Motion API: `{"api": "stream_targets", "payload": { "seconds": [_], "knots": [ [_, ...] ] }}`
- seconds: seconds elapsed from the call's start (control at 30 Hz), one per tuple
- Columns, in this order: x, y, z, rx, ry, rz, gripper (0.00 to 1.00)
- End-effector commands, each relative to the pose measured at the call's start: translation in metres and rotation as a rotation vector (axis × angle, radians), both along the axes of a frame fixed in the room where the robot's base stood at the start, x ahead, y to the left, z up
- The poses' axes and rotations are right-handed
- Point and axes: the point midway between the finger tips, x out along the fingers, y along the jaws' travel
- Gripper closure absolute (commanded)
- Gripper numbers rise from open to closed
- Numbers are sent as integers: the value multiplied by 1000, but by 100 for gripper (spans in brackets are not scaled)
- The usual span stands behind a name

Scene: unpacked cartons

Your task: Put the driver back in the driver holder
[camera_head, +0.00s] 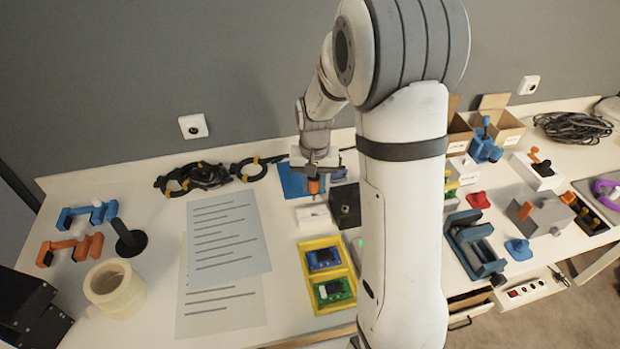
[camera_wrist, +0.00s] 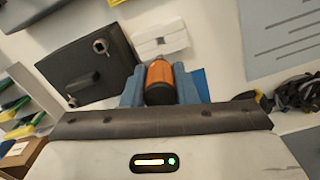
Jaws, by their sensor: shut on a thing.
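My gripper (camera_head: 315,172) is shut on the driver (camera_head: 314,187), whose orange handle hangs below the jaws with a thin shaft pointing down. In the wrist view the orange and black handle of the driver (camera_wrist: 159,73) sits between the two blue fingers of my gripper (camera_wrist: 159,80). A small white block (camera_head: 313,216), likely the driver holder, lies just below the driver; it also shows beyond the fingers in the wrist view (camera_wrist: 160,36). The driver's tip is too small to tell whether it touches the block.
A black box (camera_head: 345,204) stands close right of the white block. A blue mat (camera_head: 292,182) lies behind. A yellow tray (camera_head: 304,265) with circuit boards is in front, papers (camera_head: 228,238) to the left. Black cables (camera_head: 203,176) lie behind left. My arm hides the table's middle.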

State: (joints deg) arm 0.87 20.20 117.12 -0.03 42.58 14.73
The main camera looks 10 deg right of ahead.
Motion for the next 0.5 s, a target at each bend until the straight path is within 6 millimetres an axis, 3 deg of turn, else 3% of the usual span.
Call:
{"api": "stream_targets", "payload": {
  "seconds": [0.47, 0.5],
  "knots": [
    [0, 2, -47, 0, 1, 4, 100],
    [0, 2, -41, 0, 0, 4, 100]
  ]
}}
